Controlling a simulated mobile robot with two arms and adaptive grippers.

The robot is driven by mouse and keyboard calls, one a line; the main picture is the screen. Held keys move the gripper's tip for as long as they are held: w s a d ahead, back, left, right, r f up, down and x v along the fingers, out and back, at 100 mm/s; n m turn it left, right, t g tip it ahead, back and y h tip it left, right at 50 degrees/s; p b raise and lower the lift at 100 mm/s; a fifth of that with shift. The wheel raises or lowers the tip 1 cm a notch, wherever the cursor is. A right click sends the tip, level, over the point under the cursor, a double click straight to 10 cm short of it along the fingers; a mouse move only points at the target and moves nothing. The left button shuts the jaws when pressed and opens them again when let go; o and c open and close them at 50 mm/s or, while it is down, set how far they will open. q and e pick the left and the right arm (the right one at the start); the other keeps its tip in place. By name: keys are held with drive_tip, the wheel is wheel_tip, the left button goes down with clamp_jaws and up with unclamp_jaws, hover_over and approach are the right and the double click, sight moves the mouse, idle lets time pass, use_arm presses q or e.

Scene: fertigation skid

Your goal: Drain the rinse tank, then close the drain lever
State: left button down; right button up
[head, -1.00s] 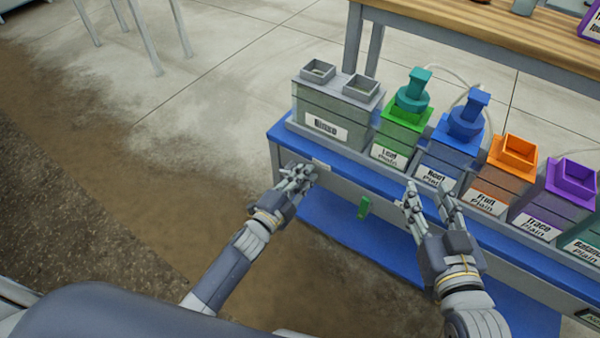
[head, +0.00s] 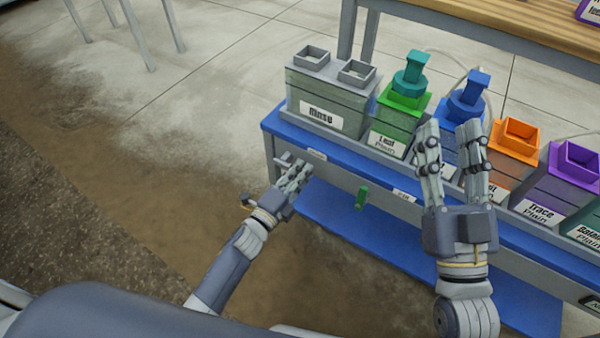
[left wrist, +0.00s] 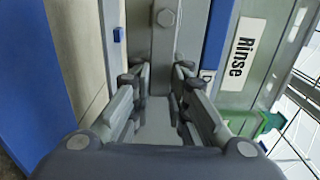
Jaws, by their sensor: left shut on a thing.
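The Rinse tank (head: 318,92) is the grey box with two square openings at the left end of the tank row; its label also shows in the left wrist view (left wrist: 243,52). My left gripper (head: 296,176) is at the skid's front edge just below this tank. In the left wrist view, my left gripper (left wrist: 160,88) is shut on a grey lever-like part (left wrist: 162,50) with a hex bolt head above. Most of that part is hidden in the head view. My right gripper (head: 453,150) is open and empty, in front of the blue-capped tank. The water level cannot be told.
A green lever (head: 361,198) hangs on the skid's front, right of my left gripper. Several coloured tanks stand to the right, including Leaf (head: 398,118) and Trace (head: 555,190). A blue lower shelf (head: 340,225) lies below. The floor to the left is free.

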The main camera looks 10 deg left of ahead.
use_arm(q)
drive_tip(key=c, duration=1.5)
unclamp_jaws()
drive_tip(key=v, duration=1.2)
